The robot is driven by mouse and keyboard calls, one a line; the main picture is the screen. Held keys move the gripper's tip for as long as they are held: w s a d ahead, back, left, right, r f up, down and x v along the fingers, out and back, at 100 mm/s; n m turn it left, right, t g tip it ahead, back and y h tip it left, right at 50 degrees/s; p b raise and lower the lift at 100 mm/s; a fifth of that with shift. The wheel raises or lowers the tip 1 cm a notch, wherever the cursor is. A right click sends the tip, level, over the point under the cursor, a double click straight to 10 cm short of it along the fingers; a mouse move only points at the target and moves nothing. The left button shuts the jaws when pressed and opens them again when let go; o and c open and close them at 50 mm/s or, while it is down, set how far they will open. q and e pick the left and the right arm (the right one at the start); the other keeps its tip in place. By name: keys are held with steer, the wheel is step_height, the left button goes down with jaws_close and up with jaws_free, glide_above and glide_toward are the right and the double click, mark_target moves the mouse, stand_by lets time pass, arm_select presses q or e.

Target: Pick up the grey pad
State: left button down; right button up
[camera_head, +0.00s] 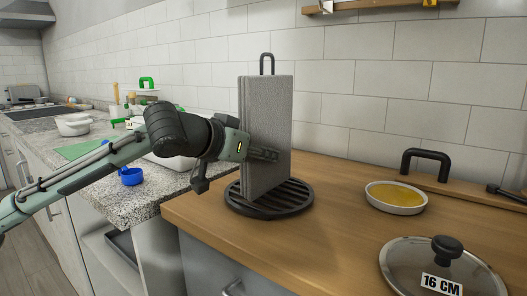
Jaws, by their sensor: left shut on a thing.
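The grey pad (272,115) stands upright on a round black slatted stand (290,203) on the wooden counter. It looks like several thin grey layers side by side, with a black loop of the stand showing above its top. My left gripper (264,154) comes in from the left and is shut on the grey pad at about mid-height. Its fingertips are partly hidden at the pad. I cannot tell whether the pad's lower edge rests on the stand or is slightly raised. My right gripper is not in view.
A dish with yellow content (396,197) and a glass lid marked 16 CM (440,268) are on the wooden counter (335,235) at right. A black handle (426,162) stands behind them. A blue cup (131,176) sits on the stone counter at left. The tiled wall is close behind.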

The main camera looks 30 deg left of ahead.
mark_target(261, 134)
arm_select(q)
steer(key=shift+r, duration=0.6)
steer(key=r, duration=0.3)
steer(key=shift+a+p, duration=0.25)
steer(key=shift+p, duration=0.15)
steer(key=s+a+r+b, duration=0.5)
steer(key=a+r, duration=0.1)
steer(key=a, duration=0.4)
steer(key=shift+s+r, duration=0.25)
steer(key=shift+s, duration=0.05)
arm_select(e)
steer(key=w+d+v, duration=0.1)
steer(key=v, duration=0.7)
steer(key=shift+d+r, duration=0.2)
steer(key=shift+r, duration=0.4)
